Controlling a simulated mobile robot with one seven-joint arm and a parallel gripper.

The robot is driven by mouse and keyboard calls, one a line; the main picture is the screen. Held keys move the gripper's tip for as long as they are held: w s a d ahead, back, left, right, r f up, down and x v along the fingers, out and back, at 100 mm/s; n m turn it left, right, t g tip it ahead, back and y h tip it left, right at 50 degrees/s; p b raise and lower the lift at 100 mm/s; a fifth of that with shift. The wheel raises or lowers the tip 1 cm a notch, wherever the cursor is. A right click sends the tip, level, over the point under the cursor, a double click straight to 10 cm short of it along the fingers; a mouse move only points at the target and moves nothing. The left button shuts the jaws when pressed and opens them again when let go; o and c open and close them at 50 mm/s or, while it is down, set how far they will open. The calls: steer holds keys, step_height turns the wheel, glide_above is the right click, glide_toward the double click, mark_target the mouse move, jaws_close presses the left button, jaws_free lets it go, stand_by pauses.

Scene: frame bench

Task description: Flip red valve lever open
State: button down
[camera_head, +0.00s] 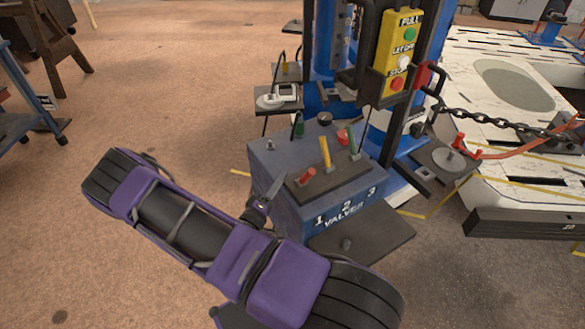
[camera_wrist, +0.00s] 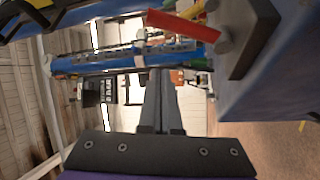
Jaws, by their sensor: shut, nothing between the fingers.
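The red valve lever (camera_head: 306,176) is on the dark plate of the valve box (camera_head: 295,215), nearest the number 1. It lies low and tilted, while the yellow lever (camera_head: 325,152) and the green lever (camera_head: 353,143) stand more upright. My gripper (camera_head: 275,188) is beside the box's left edge, left of the red lever and apart from it. In the wrist view my gripper (camera_wrist: 161,75) is shut and empty, its fingers side by side. The red lever (camera_wrist: 183,24) shows there at the top, right of the fingertips and not touching them.
A yellow control box (camera_head: 398,55) with buttons hangs from the blue post behind the valves. A small dark plate (camera_head: 362,238) lies before the valve box. Open floor (camera_head: 170,110) is at the left.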

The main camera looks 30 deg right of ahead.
steer(key=v, duration=0.4)
steer(key=shift+f, duration=0.15)
stand_by(0.4)
